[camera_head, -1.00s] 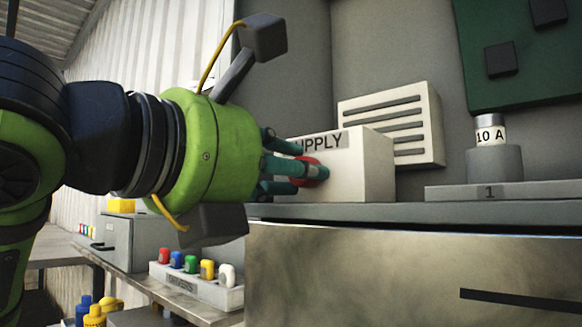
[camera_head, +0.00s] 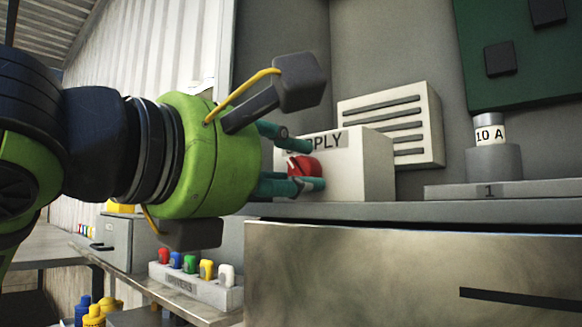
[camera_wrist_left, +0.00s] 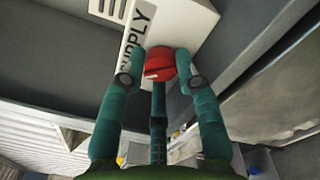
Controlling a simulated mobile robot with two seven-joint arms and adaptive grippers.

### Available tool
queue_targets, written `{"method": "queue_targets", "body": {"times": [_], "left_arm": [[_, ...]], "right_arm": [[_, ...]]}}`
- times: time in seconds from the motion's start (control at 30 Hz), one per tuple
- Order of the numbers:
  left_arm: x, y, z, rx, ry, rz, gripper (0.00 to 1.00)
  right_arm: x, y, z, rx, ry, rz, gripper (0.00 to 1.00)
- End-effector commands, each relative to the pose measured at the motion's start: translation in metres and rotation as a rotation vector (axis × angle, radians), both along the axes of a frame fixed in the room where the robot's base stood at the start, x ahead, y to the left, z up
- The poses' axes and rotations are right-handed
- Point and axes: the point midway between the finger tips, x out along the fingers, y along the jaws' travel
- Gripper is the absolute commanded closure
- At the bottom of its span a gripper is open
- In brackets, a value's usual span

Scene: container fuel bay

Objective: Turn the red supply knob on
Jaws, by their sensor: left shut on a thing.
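The red supply knob (camera_head: 304,166) sits on the front face of the white box labelled SUPPLY (camera_head: 372,165). In the left wrist view the round red knob (camera_wrist_left: 160,64) shows a white mark near its lower edge. My left gripper (camera_head: 301,167) is at the knob, with teal fingers above and below it in the head view. In the left wrist view the fingers of this gripper (camera_wrist_left: 160,74) stand on both sides of the knob and close on it. Part of the knob's edge is hidden behind the fingers. My right gripper is not in view.
A vented white box (camera_head: 395,120) stands behind the supply box. A fuse marked 10 A (camera_head: 490,135) stands in a grey holder to the right. A rack with red, blue, green, yellow and white handles (camera_head: 196,285) sits lower left.

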Motion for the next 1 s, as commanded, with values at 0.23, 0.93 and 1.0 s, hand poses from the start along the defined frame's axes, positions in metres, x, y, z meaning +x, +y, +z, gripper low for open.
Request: {"method": "queue_targets", "body": {"times": [0.23, 0.93, 1.0], "left_arm": [[-0.0019, 0.0004, 0.0046, 0.039, -0.047, -0.002, 1.0], [-0.001, 0.0, 0.0022, 0.049, -0.044, -0.001, 0.59], [-0.0013, 0.0003, 0.0018, 0.05, -0.043, -0.001, 0.59]], "right_arm": [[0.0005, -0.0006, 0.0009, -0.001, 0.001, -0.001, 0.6], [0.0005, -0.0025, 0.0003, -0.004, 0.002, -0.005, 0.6], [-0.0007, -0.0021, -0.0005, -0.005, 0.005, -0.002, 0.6]]}}
